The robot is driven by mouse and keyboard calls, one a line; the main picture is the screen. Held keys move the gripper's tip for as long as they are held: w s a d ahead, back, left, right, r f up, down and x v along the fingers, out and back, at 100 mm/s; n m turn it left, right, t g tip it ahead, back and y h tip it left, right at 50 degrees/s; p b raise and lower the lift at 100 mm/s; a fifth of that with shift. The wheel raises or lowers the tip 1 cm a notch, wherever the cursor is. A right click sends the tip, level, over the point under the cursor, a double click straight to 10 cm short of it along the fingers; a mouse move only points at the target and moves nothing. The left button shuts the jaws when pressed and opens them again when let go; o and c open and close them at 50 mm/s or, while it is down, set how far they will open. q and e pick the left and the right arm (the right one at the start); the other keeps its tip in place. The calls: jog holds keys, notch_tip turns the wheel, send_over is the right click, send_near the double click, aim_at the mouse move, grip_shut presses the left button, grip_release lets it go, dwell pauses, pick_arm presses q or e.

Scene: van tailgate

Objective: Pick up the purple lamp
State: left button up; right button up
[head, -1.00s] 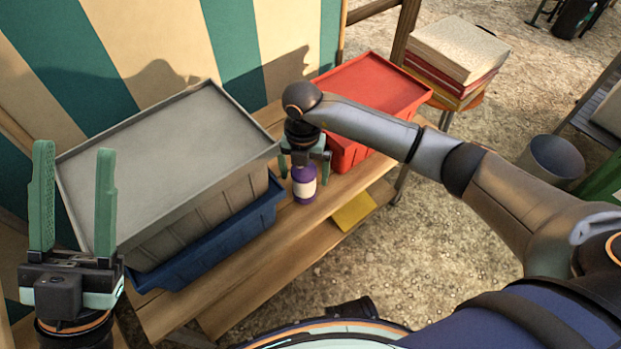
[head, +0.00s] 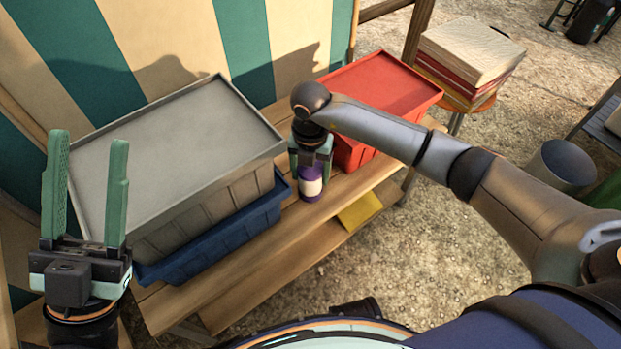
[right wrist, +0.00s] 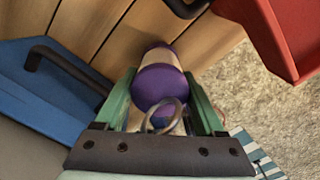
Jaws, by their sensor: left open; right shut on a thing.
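The purple lamp (head: 311,184) has a pale band around its middle and stands on the wooden bench, between the stacked bins and the red bin. My right gripper (head: 310,160) reaches down on it from above and is shut on its upper part. In the right wrist view the purple lamp (right wrist: 160,82) sits between the two green fingers, with a metal ring at its near end. My left gripper (head: 88,190) is open and empty, pointing up at the left side of the head view.
A grey lidded bin (head: 190,150) sits on a blue bin (head: 215,240) left of the lamp. A red lidded bin (head: 385,85) stands close on the right. The wooden bench (head: 260,265) has bare room in front. A yellow item (head: 360,210) lies below.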

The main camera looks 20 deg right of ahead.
grip_shut()
